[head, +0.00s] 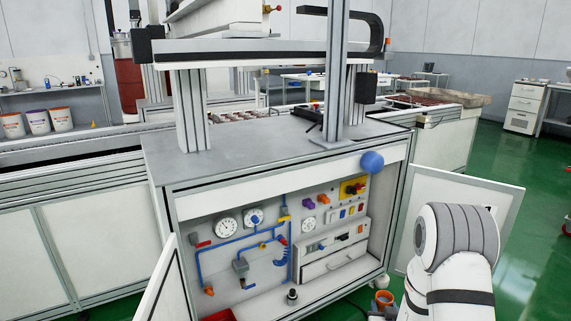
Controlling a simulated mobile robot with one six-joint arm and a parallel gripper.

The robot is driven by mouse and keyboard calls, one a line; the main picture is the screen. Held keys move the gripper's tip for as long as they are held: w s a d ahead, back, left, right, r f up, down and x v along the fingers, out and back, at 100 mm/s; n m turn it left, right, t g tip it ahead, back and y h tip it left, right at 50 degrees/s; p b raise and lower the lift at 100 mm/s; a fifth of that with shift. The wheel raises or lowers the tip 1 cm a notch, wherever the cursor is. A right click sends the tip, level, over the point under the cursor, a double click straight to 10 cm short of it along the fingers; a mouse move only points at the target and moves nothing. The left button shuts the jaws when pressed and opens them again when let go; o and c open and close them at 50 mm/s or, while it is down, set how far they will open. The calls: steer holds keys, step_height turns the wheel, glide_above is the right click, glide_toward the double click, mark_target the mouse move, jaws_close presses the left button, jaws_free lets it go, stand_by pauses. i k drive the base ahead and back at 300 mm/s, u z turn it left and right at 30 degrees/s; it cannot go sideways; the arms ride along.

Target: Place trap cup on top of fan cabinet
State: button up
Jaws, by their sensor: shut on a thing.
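An open cabinet (250,150) with a flat grey top stands in the middle of the head view; I take it to be the fan cabinet, though no label shows. My gripper (383,309) is low at the bottom edge, just right of the cabinet's front, partly cut off. A small orange cup-like thing (384,297) shows at its fingertips; it looks like the trap cup, and the gripper appears shut on it. It is well below the cabinet top. My arm hides part of the area to the right.
Both cabinet doors stand open, the left door (167,290) and right door (455,195). Inside are gauges, blue pipes and a small dark fitting (292,296). The top's front left is clear.

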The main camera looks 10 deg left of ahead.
mark_target(270, 149)
steer(key=z, duration=0.25)
steer(key=i, duration=0.5)
steer(key=u, duration=1.5)
steer(key=k, duration=0.95)
steer(key=u, duration=0.15)
steer(key=i, duration=0.95)
